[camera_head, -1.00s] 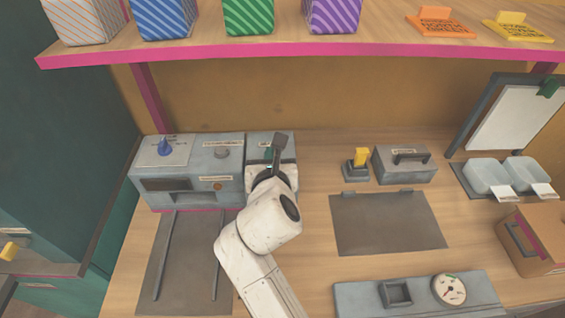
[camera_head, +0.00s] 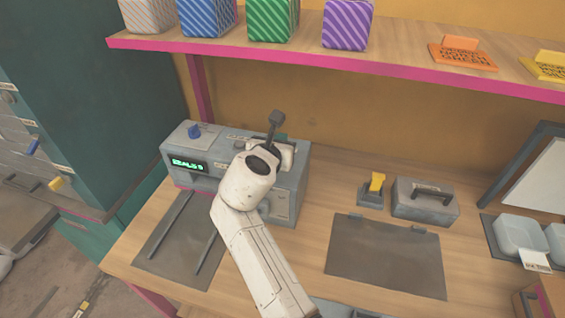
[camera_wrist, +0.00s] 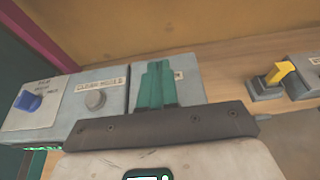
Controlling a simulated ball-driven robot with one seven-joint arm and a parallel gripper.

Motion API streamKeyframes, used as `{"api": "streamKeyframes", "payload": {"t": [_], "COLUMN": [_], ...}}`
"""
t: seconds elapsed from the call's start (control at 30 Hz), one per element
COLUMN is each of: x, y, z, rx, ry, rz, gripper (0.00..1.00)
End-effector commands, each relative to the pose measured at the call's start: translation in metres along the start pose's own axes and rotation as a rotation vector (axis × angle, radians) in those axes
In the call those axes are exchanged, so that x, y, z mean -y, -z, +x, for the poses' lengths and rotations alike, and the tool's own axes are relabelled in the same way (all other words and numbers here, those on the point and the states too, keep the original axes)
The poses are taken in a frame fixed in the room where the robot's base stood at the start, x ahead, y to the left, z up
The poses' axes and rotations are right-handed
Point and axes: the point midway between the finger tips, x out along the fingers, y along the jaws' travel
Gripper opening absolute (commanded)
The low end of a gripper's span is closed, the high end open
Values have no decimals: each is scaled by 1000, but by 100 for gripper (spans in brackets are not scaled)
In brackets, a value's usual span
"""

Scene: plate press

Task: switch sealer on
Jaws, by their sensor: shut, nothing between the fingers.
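The grey sealer (camera_head: 296,200) stands at the back left of the worktop. Its front display (camera_head: 188,164) is lit with green text that seems to read "SEALS 0". My gripper (camera_wrist: 157,72) has teal fingers close together, empty, over the sealer's right-hand top part. The fingers partly hide a label there. Whatever lies directly under them is hidden, and I cannot tell whether they touch it.
A yellow-handled switch (camera_head: 376,183) and a grey box with a handle (camera_head: 425,203) stand to the right. A dark mat (camera_head: 385,255) lies in front of them. A pink-edged shelf (camera_head: 390,68) with striped boxes hangs above the worktop.

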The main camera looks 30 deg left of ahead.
Motion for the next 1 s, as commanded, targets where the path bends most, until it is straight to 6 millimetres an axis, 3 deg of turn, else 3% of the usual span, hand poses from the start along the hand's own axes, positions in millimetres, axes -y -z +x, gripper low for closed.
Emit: {"api": "streamKeyframes", "payload": {"t": [1.0], "x": [0], "y": [-14], "z": [-6], "rx": [-1], "ry": [-1], "rz": [-1], "gripper": [0]}}
